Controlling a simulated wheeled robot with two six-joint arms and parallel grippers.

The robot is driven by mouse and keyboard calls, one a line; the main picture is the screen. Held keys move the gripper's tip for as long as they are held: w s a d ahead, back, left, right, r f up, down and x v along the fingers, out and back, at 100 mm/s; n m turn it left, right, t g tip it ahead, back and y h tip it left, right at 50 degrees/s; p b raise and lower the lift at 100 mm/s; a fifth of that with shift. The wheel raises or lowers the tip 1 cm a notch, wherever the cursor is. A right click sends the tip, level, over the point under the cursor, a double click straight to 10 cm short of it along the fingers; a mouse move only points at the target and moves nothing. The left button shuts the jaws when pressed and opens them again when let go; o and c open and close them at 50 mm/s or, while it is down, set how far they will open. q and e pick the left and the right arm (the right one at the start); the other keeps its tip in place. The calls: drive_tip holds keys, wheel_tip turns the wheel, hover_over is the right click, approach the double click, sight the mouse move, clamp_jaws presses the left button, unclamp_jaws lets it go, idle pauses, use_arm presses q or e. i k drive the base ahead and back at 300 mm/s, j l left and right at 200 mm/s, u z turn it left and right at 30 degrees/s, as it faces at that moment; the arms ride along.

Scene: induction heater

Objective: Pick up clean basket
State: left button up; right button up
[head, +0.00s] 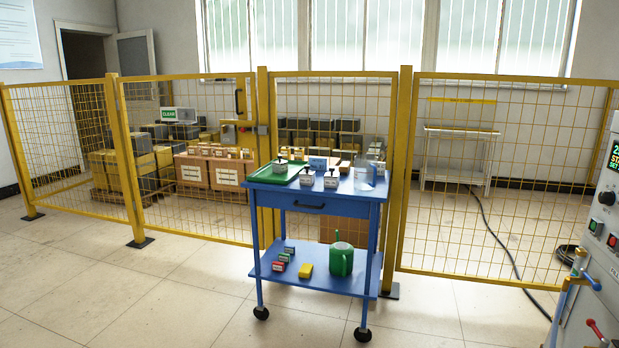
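Neither of my grippers shows in the head view. A small green and white sign (179,114) that seems to read "CLEAN" stands behind the yellow fence at the left, above stacked boxes. I cannot make out a basket for certain. A blue cart (314,206) stands in front of the fence. Its top holds a green tray (272,177) and several small pale items with dark tops. Its lower shelf holds a green pot-like container (341,260), a yellow block (307,270) and several small red and green blocks.
Yellow mesh fence (487,180) panels span the room behind the cart. Stacked boxes (212,171) and a white rack (458,155) stand behind them. A grey control machine (602,235) is at the right edge. A dark cable crosses the floor. The tiled floor (160,295) at front left is clear.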

sight(307, 177)
drive_tip(key=i+j+z, duration=0.15)
drive_tip(key=i, duration=0.25)
drive_tip(key=i+j+z, duration=0.1)
drive_tip(key=i, duration=0.25)
drive_tip(key=i+j+z, duration=0.15)
drive_tip(key=i, duration=0.2)
